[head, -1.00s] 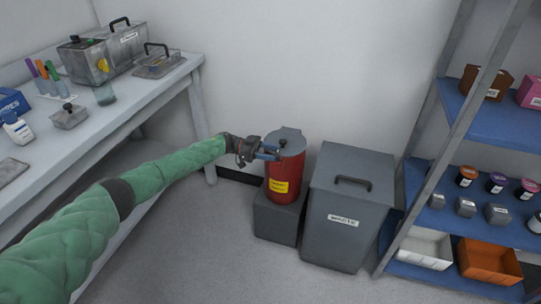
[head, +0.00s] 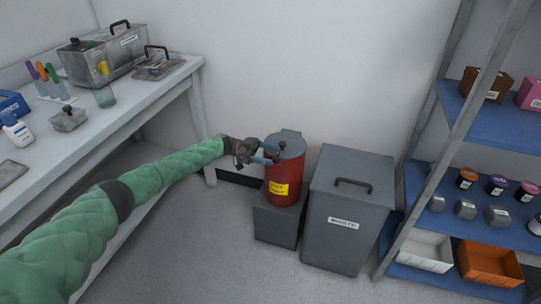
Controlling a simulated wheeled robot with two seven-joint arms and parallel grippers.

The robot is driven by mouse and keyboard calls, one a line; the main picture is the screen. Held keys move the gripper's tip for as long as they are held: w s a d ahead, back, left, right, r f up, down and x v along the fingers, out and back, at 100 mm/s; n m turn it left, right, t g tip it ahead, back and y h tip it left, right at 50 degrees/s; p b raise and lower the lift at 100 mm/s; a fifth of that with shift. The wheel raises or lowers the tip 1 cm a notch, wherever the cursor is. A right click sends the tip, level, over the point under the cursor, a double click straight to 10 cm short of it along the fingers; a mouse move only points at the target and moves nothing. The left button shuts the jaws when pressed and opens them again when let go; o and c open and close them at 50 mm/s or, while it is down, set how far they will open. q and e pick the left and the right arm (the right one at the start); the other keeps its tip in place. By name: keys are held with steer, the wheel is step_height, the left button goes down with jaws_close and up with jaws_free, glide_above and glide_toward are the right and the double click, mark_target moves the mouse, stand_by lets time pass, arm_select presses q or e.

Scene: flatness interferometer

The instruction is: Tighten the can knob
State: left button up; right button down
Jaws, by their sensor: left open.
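A red can (head: 283,171) with a grey lid and a yellow label stands on a dark grey block (head: 278,221) by the wall. A small dark knob (head: 283,145) sits on the can's lid. My left gripper (head: 273,154) comes in from the left, with its blue fingers at the top of the can, right beside the knob. The fingers are open; whether they touch the knob is too small to tell. My right gripper is not in view.
A grey waste bin (head: 345,222) with a handled lid stands right of the can. A shelf unit (head: 455,215) with jars and trays is at the right. A bench (head: 150,100) with metal boxes (head: 104,55) and bottles is at the left. Bare floor lies in front.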

arm_select(q)
steer(key=v, duration=0.7)
steer(key=shift+b, duration=0.35)
